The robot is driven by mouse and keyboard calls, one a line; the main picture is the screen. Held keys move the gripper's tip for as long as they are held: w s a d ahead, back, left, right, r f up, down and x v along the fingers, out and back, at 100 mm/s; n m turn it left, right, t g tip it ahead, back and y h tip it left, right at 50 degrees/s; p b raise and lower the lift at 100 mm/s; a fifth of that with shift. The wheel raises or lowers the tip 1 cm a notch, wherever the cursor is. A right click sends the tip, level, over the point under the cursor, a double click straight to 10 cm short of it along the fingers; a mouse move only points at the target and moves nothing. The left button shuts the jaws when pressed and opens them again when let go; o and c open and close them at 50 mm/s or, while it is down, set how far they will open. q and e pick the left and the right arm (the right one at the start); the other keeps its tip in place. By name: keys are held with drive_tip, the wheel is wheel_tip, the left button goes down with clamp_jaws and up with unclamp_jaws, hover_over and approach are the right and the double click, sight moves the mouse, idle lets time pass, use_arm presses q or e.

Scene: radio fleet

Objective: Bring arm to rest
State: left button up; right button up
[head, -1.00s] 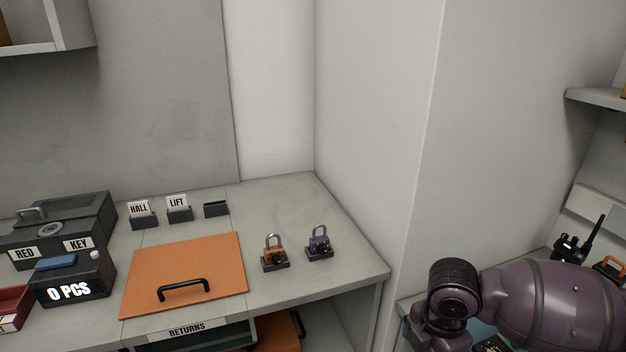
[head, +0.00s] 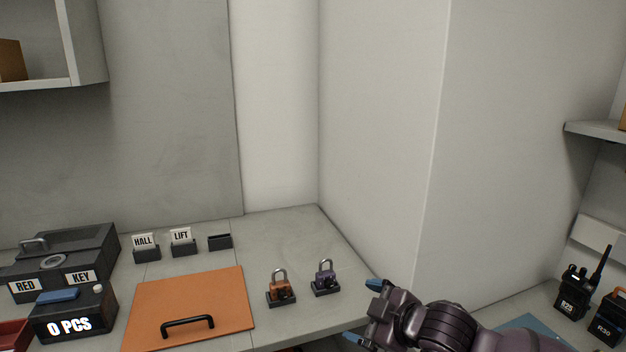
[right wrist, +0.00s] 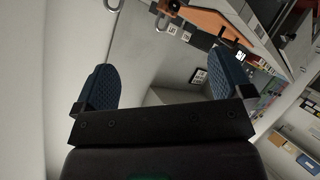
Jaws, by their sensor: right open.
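My right arm comes in from the lower right of the head view. Its right gripper (head: 364,312) has two blue-padded fingers spread apart with nothing between them. It hangs in front of the counter's right end, to the right of the purple padlock (head: 325,278) and apart from it. In the right wrist view the same gripper (right wrist: 160,88) shows both blue fingers wide apart, with open space between them. My left gripper is not in the head view.
An orange padlock (head: 281,287) stands left of the purple one. An orange panel with a black handle (head: 190,305) lies on the counter. HALL (head: 145,246) and LIFT (head: 182,241) holders stand behind it. A wall corner juts out between.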

drive_tip(key=s+d+f+m+t+h, duration=0.45)
drive_tip(key=s+d+f+m, duration=0.25)
drive_tip(key=d+f+m, duration=0.4)
drive_tip(key=s+d+f+m+g+h, duration=0.1)
drive_tip(key=s+d+f+h, duration=0.1)
drive_tip(key=s+f, duration=0.5)
drive_tip(key=s+d+f+m+g+h, duration=0.1)
drive_tip(key=s+d+f+m+g, duration=0.1)
drive_tip(key=s+d+f, duration=0.3)
drive_tip(key=s+f, duration=0.1)
drive_tip(key=s, duration=0.3)
drive_tip(key=shift+s+f+h, duration=0.35)
drive_tip(key=shift+s, duration=0.05)
